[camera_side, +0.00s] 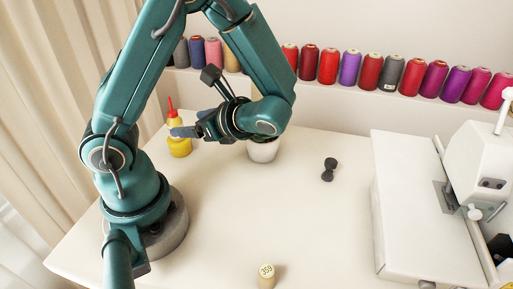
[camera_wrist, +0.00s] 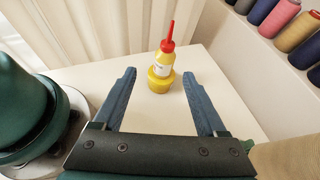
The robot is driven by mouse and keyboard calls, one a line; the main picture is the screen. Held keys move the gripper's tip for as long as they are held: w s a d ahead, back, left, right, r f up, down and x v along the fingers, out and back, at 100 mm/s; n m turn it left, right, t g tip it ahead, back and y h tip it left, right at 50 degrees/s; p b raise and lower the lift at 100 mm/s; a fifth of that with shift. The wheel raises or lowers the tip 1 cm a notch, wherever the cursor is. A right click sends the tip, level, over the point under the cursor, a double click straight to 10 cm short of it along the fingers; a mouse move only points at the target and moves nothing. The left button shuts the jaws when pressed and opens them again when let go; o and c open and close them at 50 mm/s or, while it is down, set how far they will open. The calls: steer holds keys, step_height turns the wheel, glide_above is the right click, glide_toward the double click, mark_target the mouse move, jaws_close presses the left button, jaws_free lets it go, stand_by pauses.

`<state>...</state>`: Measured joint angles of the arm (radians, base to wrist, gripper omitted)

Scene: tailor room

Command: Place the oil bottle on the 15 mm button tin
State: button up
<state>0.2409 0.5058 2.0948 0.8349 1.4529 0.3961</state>
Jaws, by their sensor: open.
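The oil bottle (camera_wrist: 164,62) has a red cap and long red nozzle, a pale label and a yellow body. In the wrist view it is upright and appears to stand on a wider yellow round tin (camera_wrist: 160,83). In the side view the bottle (camera_side: 173,119) shows above my gripper's fingers and the yellow tin (camera_side: 180,149) below them. My gripper (camera_side: 184,132) is open, its two blue fingers pointing toward the bottle. In the wrist view the bottle and tin lie between the fingertip directions. No size marking on the tin is readable.
A white pot (camera_side: 263,150) stands behind my wrist. A dark spool-shaped object (camera_side: 328,169) and a small cylinder marked 359 (camera_side: 266,275) are on the table. A white sewing machine (camera_side: 425,210) fills the right. Thread cones (camera_side: 329,66) line the back.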

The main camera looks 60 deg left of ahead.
steer(key=d+r+n+t+h, duration=0.3)
steer(key=d+n+t+h, duration=0.2)
steer(key=d+n+h, duration=0.1)
steer(key=w+d+r+n+t+h, duration=0.1)
steer(key=d+r+n+t+h, duration=0.2)
steer(key=d+n+t+h, duration=0.2)
steer(key=shift+w+d+n+h, duration=0.25)
steer(key=shift+d+n+h, duration=0.25)
steer(key=shift+d+n, duration=0.85)
steer(key=shift+d, duration=0.15)
